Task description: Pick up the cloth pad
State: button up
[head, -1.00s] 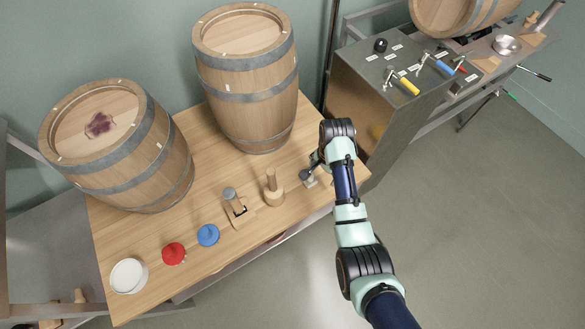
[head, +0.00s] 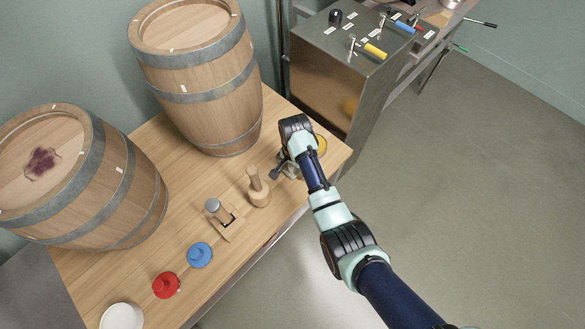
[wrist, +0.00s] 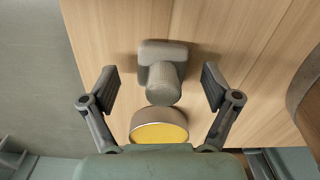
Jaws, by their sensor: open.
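In the wrist view a grey rounded pad with a stubby, woven-textured cylindrical grip, which looks like the cloth pad (wrist: 163,52), lies on the wooden table. My gripper (wrist: 159,82) is open above it, one finger to each side of the grip, with clear gaps on both sides. The grip points up towards the camera. In the head view my gripper (head: 287,166) is low over the right end of the table, and the wrist mostly hides the pad there.
A round yellow-topped tin (wrist: 159,130) stands close to the pad; it also shows in the head view (head: 321,145). A wooden peg-handled tool (head: 259,188) stands to the left. A barrel (head: 200,80) rises behind. The steel cabinet (head: 340,90) is behind right.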

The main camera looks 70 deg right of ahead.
jog(key=shift+d, duration=0.1)
jog(key=shift+w+f, duration=0.1)
jog(key=c, duration=1.2)
notch_tip(320, 180, up, 20)
jog(key=p, duration=0.9)
jog(key=shift+p, duration=0.4)
jog(key=shift+c, duration=0.2)
